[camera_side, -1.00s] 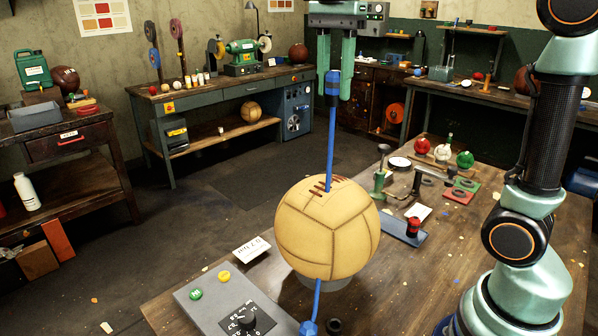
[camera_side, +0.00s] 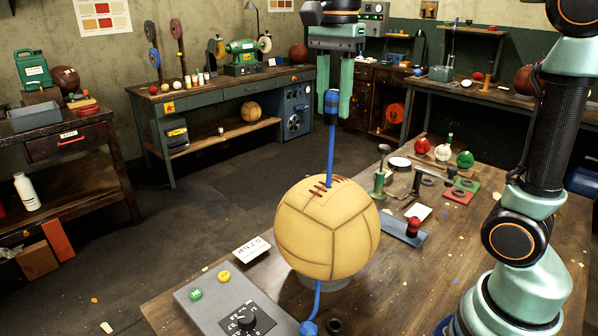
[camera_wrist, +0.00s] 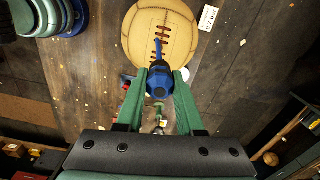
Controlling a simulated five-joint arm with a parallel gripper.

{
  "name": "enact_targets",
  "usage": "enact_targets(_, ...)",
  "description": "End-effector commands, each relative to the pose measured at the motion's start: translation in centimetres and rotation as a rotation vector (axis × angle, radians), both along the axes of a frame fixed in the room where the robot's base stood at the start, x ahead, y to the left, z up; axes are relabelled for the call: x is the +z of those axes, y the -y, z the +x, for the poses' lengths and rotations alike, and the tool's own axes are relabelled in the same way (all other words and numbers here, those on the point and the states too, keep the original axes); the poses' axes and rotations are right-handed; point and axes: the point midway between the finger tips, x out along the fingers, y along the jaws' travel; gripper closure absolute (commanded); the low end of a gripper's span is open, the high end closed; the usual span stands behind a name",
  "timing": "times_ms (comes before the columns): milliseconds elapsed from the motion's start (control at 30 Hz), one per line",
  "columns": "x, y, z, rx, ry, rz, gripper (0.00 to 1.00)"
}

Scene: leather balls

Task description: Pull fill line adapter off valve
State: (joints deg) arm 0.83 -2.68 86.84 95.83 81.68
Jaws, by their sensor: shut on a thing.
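The tan leather ball (camera_side: 328,235) with brown lacing sits on a pale round stand on the bench; it also shows in the wrist view (camera_wrist: 135,35). The blue adapter (camera_side: 331,106) with a dark band is upright well above the ball, and a straight blue line (camera_side: 331,155) runs from it down to the lacing. Whether the line meets a valve there I cannot tell. My gripper (camera_side: 334,112) points down and is shut on the adapter. In the wrist view the adapter (camera_wrist: 160,79) lies between my two green fingers.
A grey control box (camera_side: 225,305) with a dial and a blue hose fitting (camera_side: 308,327) stand in front of the ball. A label card (camera_side: 252,248) is left of it. A blue tray (camera_side: 403,232), small tools and coloured pads lie to the right.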

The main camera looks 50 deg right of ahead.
Motion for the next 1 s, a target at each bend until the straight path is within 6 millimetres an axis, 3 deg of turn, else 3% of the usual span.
enact_targets(1000,-3.2,0.0,0.0,0.0,0.0,0.0,1.0)
